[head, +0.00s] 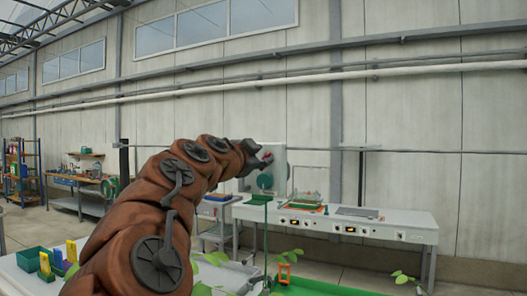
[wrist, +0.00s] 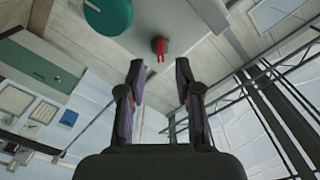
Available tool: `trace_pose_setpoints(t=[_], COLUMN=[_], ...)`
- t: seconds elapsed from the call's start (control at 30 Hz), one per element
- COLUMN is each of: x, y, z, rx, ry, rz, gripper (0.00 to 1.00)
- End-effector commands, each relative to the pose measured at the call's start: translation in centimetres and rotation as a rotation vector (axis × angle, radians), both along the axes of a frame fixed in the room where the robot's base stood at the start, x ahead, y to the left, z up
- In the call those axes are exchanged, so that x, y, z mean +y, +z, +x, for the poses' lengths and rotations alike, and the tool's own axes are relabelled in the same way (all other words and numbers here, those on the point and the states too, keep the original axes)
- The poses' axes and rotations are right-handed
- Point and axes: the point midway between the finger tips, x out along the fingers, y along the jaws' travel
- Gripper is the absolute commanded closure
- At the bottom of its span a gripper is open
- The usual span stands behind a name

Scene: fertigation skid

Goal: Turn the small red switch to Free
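The small red switch (wrist: 160,46) sits on a pale panel (wrist: 190,20) in the wrist view, its lever pointing toward the bottom of the picture. My gripper (wrist: 160,72) is open and empty, one finger on each side, and the switch shows just beyond the tips, roughly midway between them. I see no contact. In the head view the red switch (head: 267,157) is a small spot on the upright pale panel (head: 278,160), and my gripper (head: 255,163) is close in front of it, partly covering the panel. No position labels are legible.
A round teal disc (wrist: 108,14) is on the same panel, left of the switch; it also shows in the head view (head: 265,181). A long grey bench (head: 390,222) with controls stands to the right. Green plants and a green tray (head: 310,288) are in front.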

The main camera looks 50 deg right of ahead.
Motion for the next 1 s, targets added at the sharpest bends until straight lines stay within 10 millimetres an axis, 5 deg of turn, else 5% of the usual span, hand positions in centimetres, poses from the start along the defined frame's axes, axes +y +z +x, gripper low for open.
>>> trace_pose_setpoints(t=[0.2,0.5,0.8,1.0], x=[-2.5,-2.7,-2.7,-2.7], y=[0.1,0.0,0.0,-0.1], z=[0.8,0.8,0.8,0.8], rx=[0.002,0.0,0.0,0.0], ry=[0.001,0.001,0.001,0.001], rz=[0.002,0.0,0.001,0.001], gripper=[0.66,0.67,0.99,1.0])
